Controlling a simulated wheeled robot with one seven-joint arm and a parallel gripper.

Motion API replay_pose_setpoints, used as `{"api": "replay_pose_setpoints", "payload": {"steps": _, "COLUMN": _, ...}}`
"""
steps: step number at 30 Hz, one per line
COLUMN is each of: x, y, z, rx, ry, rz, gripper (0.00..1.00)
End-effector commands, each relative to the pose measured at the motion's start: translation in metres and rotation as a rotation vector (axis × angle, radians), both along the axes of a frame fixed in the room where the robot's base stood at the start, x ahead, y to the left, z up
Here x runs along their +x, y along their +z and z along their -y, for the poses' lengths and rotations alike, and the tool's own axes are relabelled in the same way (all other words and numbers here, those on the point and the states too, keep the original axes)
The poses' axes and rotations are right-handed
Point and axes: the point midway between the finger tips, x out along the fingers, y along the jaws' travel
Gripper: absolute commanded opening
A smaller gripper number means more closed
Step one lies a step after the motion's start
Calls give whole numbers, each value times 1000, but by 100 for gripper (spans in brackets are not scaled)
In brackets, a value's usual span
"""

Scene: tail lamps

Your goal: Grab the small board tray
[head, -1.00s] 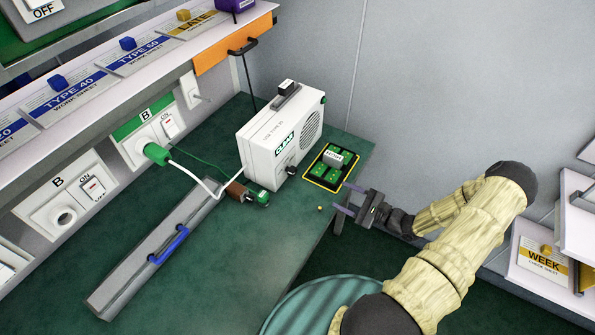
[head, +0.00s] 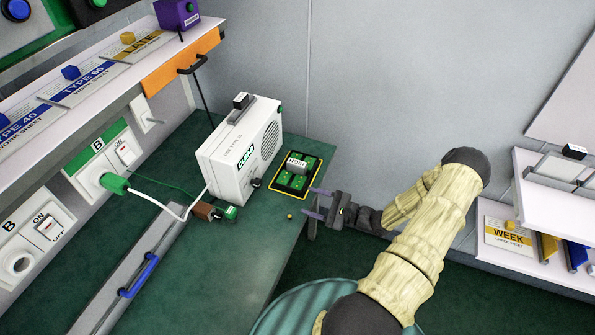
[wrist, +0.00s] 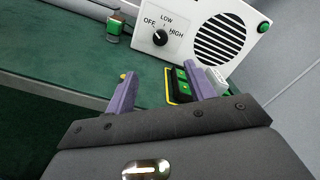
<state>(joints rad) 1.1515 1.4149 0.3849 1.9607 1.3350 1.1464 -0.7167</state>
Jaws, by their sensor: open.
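The small board tray (head: 274,185) is a black tray with a yellow edge, holding green boards and a grey block marked HIGH. It lies on the green bench near its right edge, beside the white box. My gripper (head: 316,203) is open and empty, just right of and nearer than the tray, at the bench edge. In the wrist view, the purple fingers of my gripper (wrist: 160,93) are spread apart. The tray (wrist: 170,86) shows there beyond the right finger, which hides part of it.
The white box (head: 228,168) with dial and speaker grille stands left of the tray. A green-ended plug (head: 228,213) lies by the box. A shelf (head: 560,205) stands at the right.

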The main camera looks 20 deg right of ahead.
Motion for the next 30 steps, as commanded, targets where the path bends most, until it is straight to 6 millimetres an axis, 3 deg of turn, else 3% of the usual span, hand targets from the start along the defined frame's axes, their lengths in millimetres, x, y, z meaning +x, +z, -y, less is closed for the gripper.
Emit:
{"api": "replay_pose_setpoints", "payload": {"steps": 8, "x": -1, "y": 4, "z": -6, "rx": -20, "ry": 38, "rz": -6, "gripper": 54}}
{"api": "replay_pose_setpoints", "payload": {"steps": 14, "x": -15, "y": 21, "z": -42, "rx": -154, "ry": 266, "rz": -58, "gripper": 54}}
{"api": "replay_pose_setpoints", "payload": {"steps": 21, "x": -54, "y": 48, "z": -87, "rx": -460, "ry": 648, "rz": -142, "gripper": 54}}
{"api": "replay_pose_setpoints", "payload": {"steps": 30, "x": -94, "y": 88, "z": -104, "rx": -918, "ry": 990, "rz": -167, "gripper": 54}}
